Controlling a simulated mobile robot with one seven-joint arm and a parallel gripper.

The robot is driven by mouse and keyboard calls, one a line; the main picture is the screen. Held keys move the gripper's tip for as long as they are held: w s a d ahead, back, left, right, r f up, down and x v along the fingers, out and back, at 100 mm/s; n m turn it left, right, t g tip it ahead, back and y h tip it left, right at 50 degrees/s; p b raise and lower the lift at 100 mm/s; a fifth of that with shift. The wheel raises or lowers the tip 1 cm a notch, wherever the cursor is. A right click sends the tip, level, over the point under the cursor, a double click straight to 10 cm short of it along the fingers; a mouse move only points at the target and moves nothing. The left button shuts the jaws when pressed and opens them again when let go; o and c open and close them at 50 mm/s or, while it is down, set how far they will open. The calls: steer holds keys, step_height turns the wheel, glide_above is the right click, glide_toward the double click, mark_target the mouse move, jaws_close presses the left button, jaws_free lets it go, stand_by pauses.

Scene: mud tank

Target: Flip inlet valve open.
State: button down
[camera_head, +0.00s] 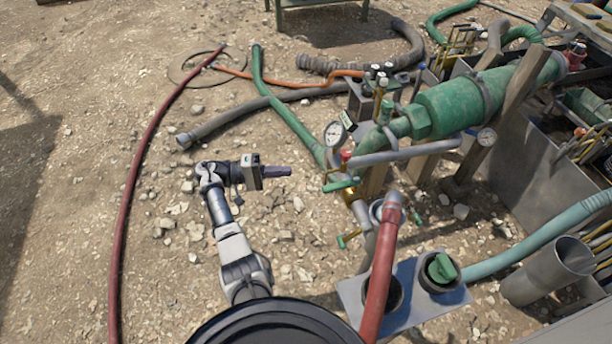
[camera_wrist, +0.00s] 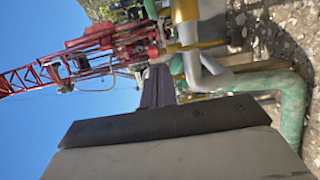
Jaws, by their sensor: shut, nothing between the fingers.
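My gripper (camera_head: 289,171) is in the air left of the valve pipework in the head view, its fingers pointing right. The fingers are shut and empty; they also show in the wrist view (camera_wrist: 158,86). A green valve handle (camera_head: 341,185) sits on the upper pipework, a short gap right of and slightly below the fingertips. Neither handle has a readable label, so I cannot tell which is the inlet valve. A silver pipe (camera_wrist: 205,70) shows near the fingers in the wrist view.
A pressure gauge (camera_head: 335,134) and a red knob (camera_head: 346,155) stand close to the upper handle. A green hose (camera_head: 281,108) runs behind the gripper.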

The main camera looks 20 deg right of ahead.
steer(key=p, duration=0.3)
glide_toward(342, 186)
steer(key=w+d, duration=0.5)
steer(key=shift+s+a+f+p, duration=0.15)
steer(key=shift+s+p, duration=0.1)
steer(key=shift+s, duration=0.65)
steer(key=shift+s+d+f+p, duration=0.1)
steer(key=shift+s+f+p, duration=0.1)
steer(key=shift+s, duration=0.65)
steer(key=shift+s+a+n+t+p, duration=0.15)
steer(key=shift+s+n+t+p, duration=0.15)
steer(key=shift+t+p, duration=0.25)
